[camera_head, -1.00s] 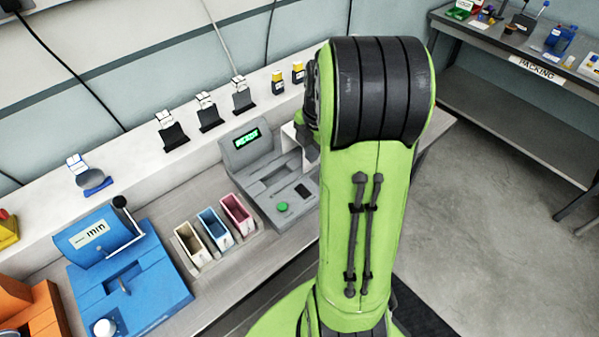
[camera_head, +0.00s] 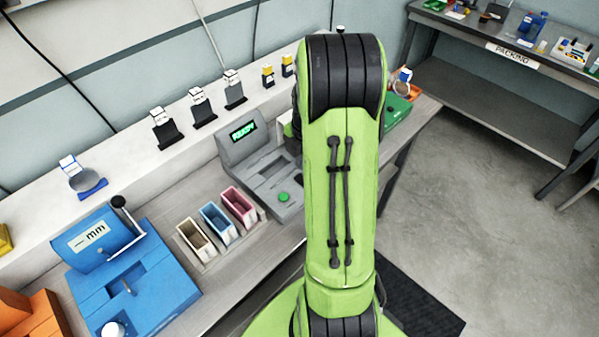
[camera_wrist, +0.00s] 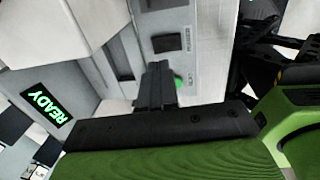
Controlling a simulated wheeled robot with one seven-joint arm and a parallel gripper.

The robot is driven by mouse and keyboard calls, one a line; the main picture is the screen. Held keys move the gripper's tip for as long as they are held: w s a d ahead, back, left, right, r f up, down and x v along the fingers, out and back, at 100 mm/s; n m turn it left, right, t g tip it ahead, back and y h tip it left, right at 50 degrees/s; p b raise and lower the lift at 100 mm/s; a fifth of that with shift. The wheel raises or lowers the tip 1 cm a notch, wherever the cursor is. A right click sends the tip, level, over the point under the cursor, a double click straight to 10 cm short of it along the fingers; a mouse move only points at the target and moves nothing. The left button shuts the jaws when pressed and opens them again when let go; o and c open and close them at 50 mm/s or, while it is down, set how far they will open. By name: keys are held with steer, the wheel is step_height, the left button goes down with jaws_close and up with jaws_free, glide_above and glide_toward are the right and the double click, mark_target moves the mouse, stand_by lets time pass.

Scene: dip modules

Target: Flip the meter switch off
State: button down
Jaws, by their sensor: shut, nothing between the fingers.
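The meter (camera_head: 228,150) is a grey console with a lit green display (camera_head: 243,131) reading READY. Its green button (camera_head: 283,197) shows in the head view, left of my arm. In the wrist view the meter's grey panel (camera_wrist: 205,20) carries a dark rectangular part (camera_wrist: 167,43), likely the switch, beside a small label. Its on or off position cannot be told. My gripper (camera_wrist: 158,72) is shut and empty over the panel, below the dark part and beside the green button (camera_wrist: 180,80). Whether it touches the panel is unclear. In the head view my arm hides the gripper.
Three small bins, cream (camera_head: 196,238), blue (camera_head: 218,222) and pink (camera_head: 239,206), stand left of the meter. A blue device (camera_head: 140,290) with a lever is farther left. Small modules line the white back ledge (camera_head: 125,165). A packing table (camera_head: 470,60) stands at right.

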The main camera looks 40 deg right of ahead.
mark_target(298, 178)
steer(key=f, duration=0.5)
steer(key=shift+w+f, duration=0.35)
steer(key=shift+f, duration=0.05)
